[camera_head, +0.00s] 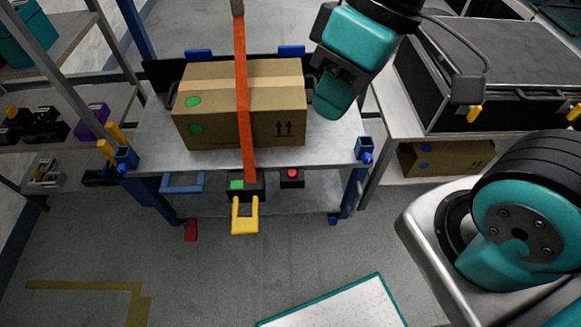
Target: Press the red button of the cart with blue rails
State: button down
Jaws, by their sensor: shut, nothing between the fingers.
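The cart (150,150) stands in front of me with blue posts and blue rail pieces. Its grey top carries a cardboard box (275,120) held by an orange strap. Below the top's front edge, a red button (292,172) sits on a small black housing. A green button (237,184) sits on a black housing to its left. My gripper (331,108) is shut and empty. The red button is in plain view.
A yellow handle (245,220) hangs below the green button. A red pedal (191,230) is near the floor at left. A bench with a black case (470,70) stands right, shelves (60,100) left. The grey floor in front is mostly clear.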

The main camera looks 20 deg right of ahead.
jog(key=w+d+f+n+h+b, duration=0.2)
jog(key=w+f+n+b, duration=0.2)
jog(key=w+f+b, duration=1.1)
jog(key=n+h+b, duration=0.2)
jog(key=n, duration=0.1)
send_over(293, 172)
notch_tip(293, 172, down, 20)
jog(key=shift+w+r, duration=0.25)
jog(key=shift+w, duration=0.15)
jog(key=f+b, duration=0.1)
jog(key=f, duration=0.3)
jog(key=f+b, duration=0.1)
jog(key=f, duration=0.4)
jog(key=f+b, duration=0.1)
jog(key=f, duration=0.4)
jog(key=shift+s, duration=0.3)
jog(key=shift+f, duration=0.95)
jog(key=shift+s+f+b, duration=0.15)
jog(key=shift+f+b, duration=0.15)
notch_tip(293, 172, up, 15)
jog(key=p, duration=0.5)
jog(key=shift+w, duration=0.45)
